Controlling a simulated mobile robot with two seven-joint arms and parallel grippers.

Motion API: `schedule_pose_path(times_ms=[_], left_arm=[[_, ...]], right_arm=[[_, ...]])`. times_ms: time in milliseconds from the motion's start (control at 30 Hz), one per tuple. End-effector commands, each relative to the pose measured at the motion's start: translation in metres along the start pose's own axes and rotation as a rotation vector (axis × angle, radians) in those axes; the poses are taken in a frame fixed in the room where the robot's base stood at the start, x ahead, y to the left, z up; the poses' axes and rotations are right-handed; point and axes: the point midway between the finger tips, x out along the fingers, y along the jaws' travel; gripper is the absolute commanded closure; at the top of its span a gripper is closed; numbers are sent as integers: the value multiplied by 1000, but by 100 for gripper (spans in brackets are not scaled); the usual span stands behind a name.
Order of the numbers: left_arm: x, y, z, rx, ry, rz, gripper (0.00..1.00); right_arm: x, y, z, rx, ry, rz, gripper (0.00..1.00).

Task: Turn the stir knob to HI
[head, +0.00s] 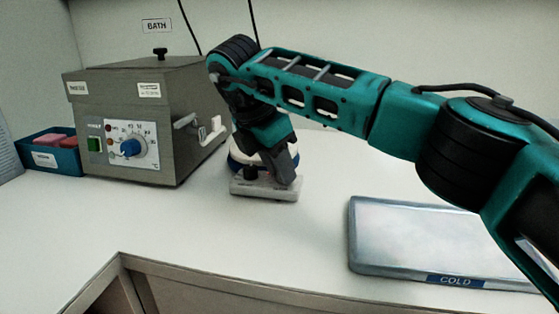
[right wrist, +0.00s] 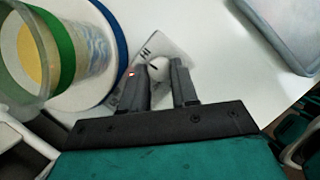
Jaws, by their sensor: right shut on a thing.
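The stirrer (head: 240,187) is a pale, low unit on the bench, right of the bath, mostly hidden behind my right gripper in the head view. The right wrist view shows its corner with the HI label (right wrist: 146,51) and a small pale round stir knob (right wrist: 158,68) with a dark mark. My right gripper (head: 268,180) reaches down at the stirrer's front. In the wrist view its two fingers (right wrist: 160,76) stand on either side of the knob, shut on it. The knob's exact setting is hard to read. My left gripper is not in view.
A clear vessel with a green band (right wrist: 62,50) stands on the stirrer's blue-rimmed plate, close beside my fingers. The metal bath (head: 190,140), with a blue dial (head: 133,147), is at left. A COLD plate (head: 430,240) lies at right. The bench front is clear.

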Motion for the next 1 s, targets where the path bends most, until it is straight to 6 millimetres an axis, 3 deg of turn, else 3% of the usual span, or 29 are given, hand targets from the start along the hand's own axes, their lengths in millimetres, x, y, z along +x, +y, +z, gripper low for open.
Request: schedule_pose_path(times_ms=[733,767,1000], left_arm=[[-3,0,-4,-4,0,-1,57],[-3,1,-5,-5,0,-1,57],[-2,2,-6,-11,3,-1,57]], right_arm=[[-1,1,1,80,1,-30,100],[0,1,1,80,1,-30,68],[0,1,0,78,1,-31,46]])
